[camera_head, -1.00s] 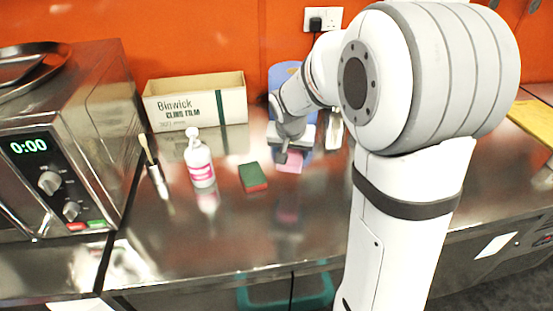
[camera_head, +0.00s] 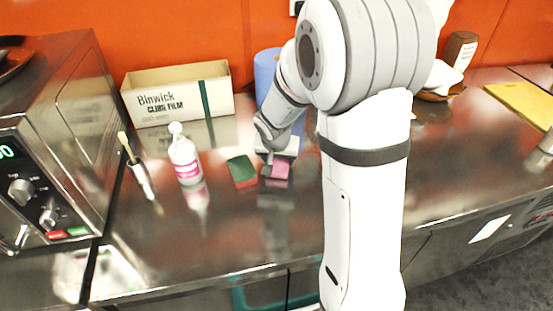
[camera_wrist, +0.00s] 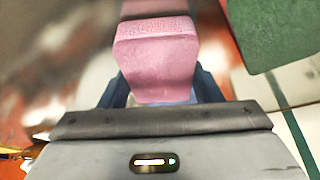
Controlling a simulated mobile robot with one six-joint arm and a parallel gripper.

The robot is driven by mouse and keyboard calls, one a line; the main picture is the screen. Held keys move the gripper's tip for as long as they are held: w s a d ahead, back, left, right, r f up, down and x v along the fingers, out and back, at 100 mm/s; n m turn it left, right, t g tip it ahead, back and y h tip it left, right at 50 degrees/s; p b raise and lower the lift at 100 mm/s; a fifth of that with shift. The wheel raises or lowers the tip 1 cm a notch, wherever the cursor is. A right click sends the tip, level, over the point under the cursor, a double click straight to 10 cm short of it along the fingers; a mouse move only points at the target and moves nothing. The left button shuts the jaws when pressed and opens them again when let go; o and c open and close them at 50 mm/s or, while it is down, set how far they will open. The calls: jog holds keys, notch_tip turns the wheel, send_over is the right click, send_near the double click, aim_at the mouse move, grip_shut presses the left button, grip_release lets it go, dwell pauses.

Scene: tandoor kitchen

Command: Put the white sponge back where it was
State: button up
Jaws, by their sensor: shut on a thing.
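My gripper (camera_head: 280,158) is shut on a pink sponge (camera_head: 277,171), held low at the counter beside the green and red sponge (camera_head: 242,171). In the wrist view the pink sponge (camera_wrist: 157,60) sits between the blue fingers; whether it touches the counter is hard to tell. A white, rounded thing (camera_head: 443,76) rests on a brown dish (camera_head: 437,96) at the back right, partly behind my arm. It may be the white sponge; I cannot tell for sure. No white sponge shows in my gripper.
A cling film carton (camera_head: 178,100) stands at the back, with a white bottle (camera_head: 185,158) and a brush in a holder (camera_head: 141,178) before it. A microwave (camera_head: 50,150) is at left, a yellow board (camera_head: 522,103) at right. The front counter is clear.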

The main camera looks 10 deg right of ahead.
jog(key=shift+s+f, duration=0.1)
jog(key=shift+f, duration=0.15)
jog(key=o, duration=1)
jog(key=shift+c, duration=0.2)
jog(key=shift+r, duration=0.4)
jog(key=v, duration=1.1)
jog(key=s+d+r+n+g+y, duration=0.1)
jog(key=s+n, duration=0.3)
jog(key=s, duration=1.6)
jog(key=shift+r+g+y, duration=0.3)
jog(key=shift+r+y, duration=0.1)
jog(key=shift+r, duration=0.25)
